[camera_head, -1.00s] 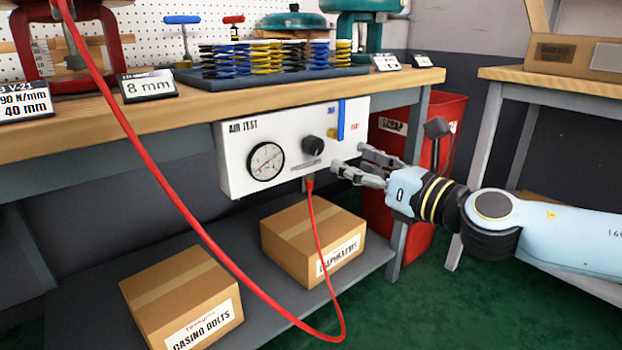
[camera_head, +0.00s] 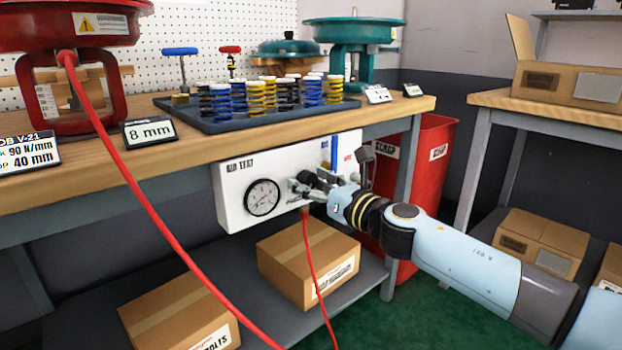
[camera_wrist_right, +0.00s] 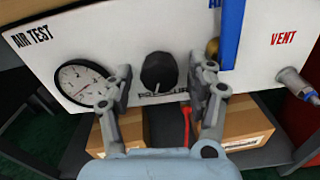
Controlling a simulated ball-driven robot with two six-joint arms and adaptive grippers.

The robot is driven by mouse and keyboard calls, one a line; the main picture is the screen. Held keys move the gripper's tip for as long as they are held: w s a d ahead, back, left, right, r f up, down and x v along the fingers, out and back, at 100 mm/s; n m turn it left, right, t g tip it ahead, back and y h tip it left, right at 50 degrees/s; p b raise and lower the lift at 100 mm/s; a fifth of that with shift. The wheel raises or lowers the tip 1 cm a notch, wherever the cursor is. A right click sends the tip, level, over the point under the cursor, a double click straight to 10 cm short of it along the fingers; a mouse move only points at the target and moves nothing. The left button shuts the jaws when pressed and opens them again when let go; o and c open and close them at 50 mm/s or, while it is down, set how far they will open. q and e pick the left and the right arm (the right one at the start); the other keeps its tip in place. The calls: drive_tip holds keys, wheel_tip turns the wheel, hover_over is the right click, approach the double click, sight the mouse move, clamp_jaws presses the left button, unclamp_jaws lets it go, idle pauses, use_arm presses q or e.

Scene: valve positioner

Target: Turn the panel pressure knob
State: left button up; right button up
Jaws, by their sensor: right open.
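The white air test panel (camera_head: 235,205) hangs under the workbench edge. Its black pressure knob (camera_wrist_right: 159,70) shows in the right wrist view, above the printed word PRESSURE. In the head view the knob is mostly hidden behind my right gripper. A round gauge (camera_head: 262,197) sits left of the knob. My right gripper (camera_head: 303,186) is in front of the panel at the knob. In the right wrist view its two open fingers (camera_wrist_right: 163,82) stand on either side of the knob, with visible gaps; contact is not seen. My left gripper is not in view.
A blue lever (camera_wrist_right: 231,35) and a vent fitting (camera_wrist_right: 297,85) are right of the knob. A red hose (camera_head: 150,210) runs down in front of the bench and another hose piece hangs below the panel. Cardboard boxes (camera_head: 290,258) stand on the lower shelf. A red bin (camera_head: 425,180) is right.

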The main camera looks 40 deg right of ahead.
drive_tip(key=shift+w, duration=0.1)
drive_tip(key=shift+c, duration=0.3)
drive_tip(key=c, duration=1.1)
